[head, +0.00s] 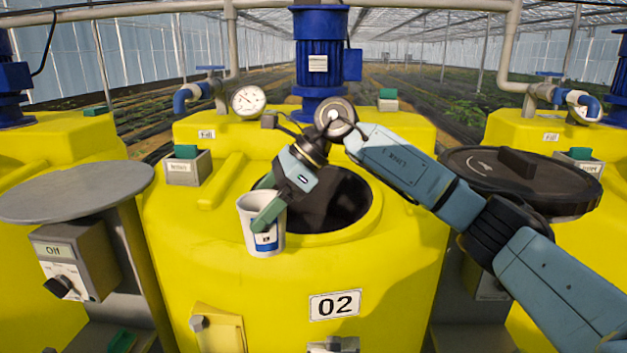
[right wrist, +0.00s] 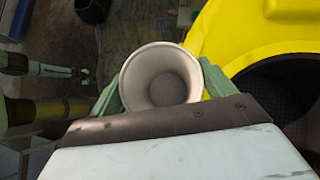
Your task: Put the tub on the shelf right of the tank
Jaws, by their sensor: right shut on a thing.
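The white tub (head: 252,232) with a blue label is in my right gripper (head: 266,208), in front of the open hatch of the yellow tank (head: 215,270) marked 02. The green fingers are shut on its sides. In the right wrist view the tub (right wrist: 160,76) is seen from above, between the fingers (right wrist: 160,88); its inside looks pale and bare. Right of the tank, a large black lid (head: 535,182) lies at the top of a grey stand (head: 462,300); the shelf surface under it is mostly hidden.
A bare grey round shelf (head: 75,190) stands left of the tank, beside a control box (head: 72,262). A blue motor (head: 322,55), a pressure gauge (head: 248,99) and pipes stand behind the hatch. The dark hatch opening (head: 345,205) is uncovered.

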